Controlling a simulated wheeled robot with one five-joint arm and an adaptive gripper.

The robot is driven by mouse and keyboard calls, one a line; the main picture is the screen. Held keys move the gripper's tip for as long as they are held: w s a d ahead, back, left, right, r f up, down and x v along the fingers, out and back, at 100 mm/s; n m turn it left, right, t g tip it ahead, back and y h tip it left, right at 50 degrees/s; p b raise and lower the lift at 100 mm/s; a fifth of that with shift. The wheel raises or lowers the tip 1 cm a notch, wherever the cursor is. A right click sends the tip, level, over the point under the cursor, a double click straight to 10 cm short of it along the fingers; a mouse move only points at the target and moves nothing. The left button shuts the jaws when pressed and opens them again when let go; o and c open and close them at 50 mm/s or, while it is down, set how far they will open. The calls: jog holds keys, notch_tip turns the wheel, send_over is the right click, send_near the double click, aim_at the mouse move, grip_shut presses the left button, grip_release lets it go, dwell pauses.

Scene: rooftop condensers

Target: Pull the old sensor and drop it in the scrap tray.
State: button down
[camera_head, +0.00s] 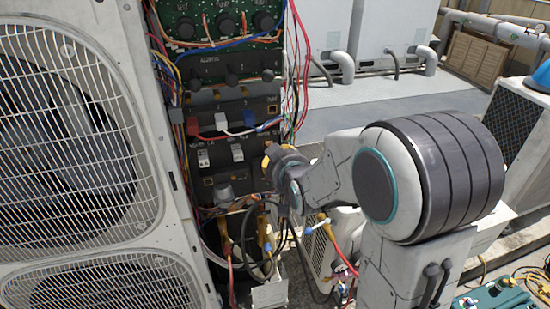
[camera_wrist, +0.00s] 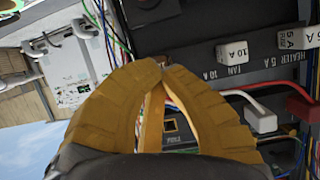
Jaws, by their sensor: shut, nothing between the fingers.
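My gripper (camera_head: 268,160) is at the right edge of the open control panel (camera_head: 225,150) in the head view. Its yellow fingers are shut with their tips together and nothing between them in the wrist view (camera_wrist: 157,66). The tips are in front of the dark panel, near the "FAN 10 A" label; I cannot tell whether they touch it. A grey round fitting (camera_head: 222,190) sits low on the panel; I cannot tell whether it is the old sensor. A pale open box or tray (camera_head: 269,294) stands below the panel; I cannot tell whether it is the scrap tray.
White fuses (camera_wrist: 232,51) and white (camera_wrist: 261,116) and red (camera_wrist: 299,109) plugs with wires are close to the fingers. A large condenser grille (camera_head: 70,130) stands on the left. Loose cables hang below the panel. A teal case (camera_head: 500,298) is at the lower right.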

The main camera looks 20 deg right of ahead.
jog(key=shift+s, duration=0.7)
jog(key=c, duration=2)
grip_release()
jog(key=o, duration=0.5)
jog(key=shift+c, duration=0.2)
